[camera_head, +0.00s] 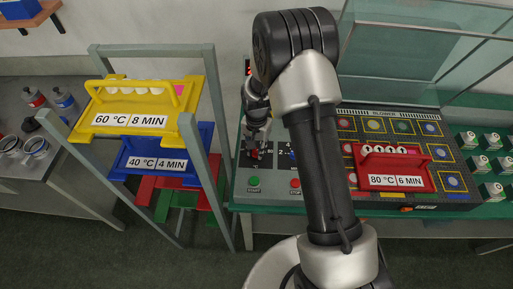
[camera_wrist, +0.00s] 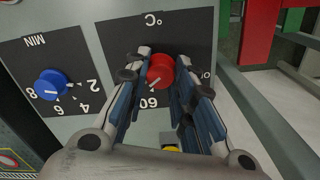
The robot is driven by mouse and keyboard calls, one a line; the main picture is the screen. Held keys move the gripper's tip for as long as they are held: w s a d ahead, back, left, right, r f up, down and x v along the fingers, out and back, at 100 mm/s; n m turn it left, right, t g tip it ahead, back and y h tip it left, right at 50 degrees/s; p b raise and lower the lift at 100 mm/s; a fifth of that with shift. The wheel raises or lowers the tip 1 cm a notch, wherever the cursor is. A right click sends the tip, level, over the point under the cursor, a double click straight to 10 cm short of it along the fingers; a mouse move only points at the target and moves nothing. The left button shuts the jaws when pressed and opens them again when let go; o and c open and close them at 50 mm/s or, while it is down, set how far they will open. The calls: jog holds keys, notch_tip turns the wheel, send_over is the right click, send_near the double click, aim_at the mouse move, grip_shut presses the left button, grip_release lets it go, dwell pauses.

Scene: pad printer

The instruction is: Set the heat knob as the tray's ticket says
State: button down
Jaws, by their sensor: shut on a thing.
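The heat knob is a red knob (camera_wrist: 160,70) on the °C dial in the wrist view, which shows the panel upside down. My gripper (camera_wrist: 166,62) is shut on this knob, one finger on each side. A white mark on the knob seems to point toward the 60; the fingers hide part of the scale. In the head view my gripper (camera_head: 256,148) is at the control panel, mostly covering the knob. A red tray (camera_head: 395,181) sits on the blower machine, its ticket (camera_head: 396,182) reading 80 °C, 6 MIN.
A blue MIN knob (camera_wrist: 52,84) sits beside the °C dial. START (camera_head: 254,181) and STOP (camera_head: 295,183) buttons lie below the dials. A rack on the left holds a yellow tray (camera_head: 150,103) (60 °C, 8 MIN) and a blue tray (camera_head: 190,146) (40 °C, 4 MIN).

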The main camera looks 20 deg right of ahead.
jog(key=shift+m, duration=2)
jog(key=c, duration=1.3)
grip_release()
jog(key=shift+c, duration=0.2)
jog(key=shift+r, duration=0.1)
notch_tip(320, 180, up, 12)
